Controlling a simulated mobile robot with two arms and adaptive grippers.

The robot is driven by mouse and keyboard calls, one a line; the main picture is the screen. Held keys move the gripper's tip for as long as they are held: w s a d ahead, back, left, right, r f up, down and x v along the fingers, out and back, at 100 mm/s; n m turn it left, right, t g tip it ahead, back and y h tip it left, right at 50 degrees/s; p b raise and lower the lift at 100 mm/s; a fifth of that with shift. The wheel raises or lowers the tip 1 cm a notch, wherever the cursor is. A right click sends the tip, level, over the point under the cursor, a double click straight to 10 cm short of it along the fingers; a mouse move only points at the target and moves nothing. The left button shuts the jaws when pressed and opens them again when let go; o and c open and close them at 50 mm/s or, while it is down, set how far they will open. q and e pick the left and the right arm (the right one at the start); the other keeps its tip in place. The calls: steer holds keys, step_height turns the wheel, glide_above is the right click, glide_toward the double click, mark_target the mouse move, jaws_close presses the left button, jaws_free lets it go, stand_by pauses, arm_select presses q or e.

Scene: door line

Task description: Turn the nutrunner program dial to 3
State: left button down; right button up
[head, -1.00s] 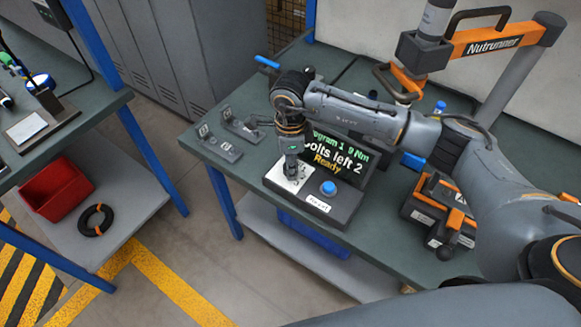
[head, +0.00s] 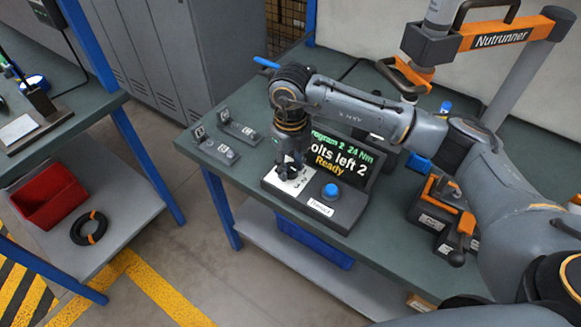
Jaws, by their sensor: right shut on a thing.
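The nutrunner control box (head: 345,218) sits near the front edge of the green bench, with a white dial plate (head: 272,179) on its left and a blue button (head: 331,191) beside it. Its screen (head: 340,160) reads program 2, 24 Nm, bolts left 2, Ready. My right gripper (head: 289,174) points down over the dial plate and is shut on the program dial, which its fingers mostly hide. The orange Nutrunner (head: 500,38) hangs at the upper right. My left gripper is not in view.
Two grey brackets (head: 215,147) lie left of the box. Orange-and-black battery tools (head: 440,215) sit to its right. A second bench at the left has a red bin (head: 48,196) and a black ring (head: 89,228) on its lower shelf. Open floor lies between the benches.

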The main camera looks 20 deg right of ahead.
mark_target(291, 167)
steer(key=m+b, duration=0.1)
steer(key=m, duration=0.3)
steer(key=shift+m, duration=0.3)
stand_by(0.4)
steer(key=o, duration=1.1)
steer(key=shift+o, duration=0.2)
step_height(291, 167, up, 12)
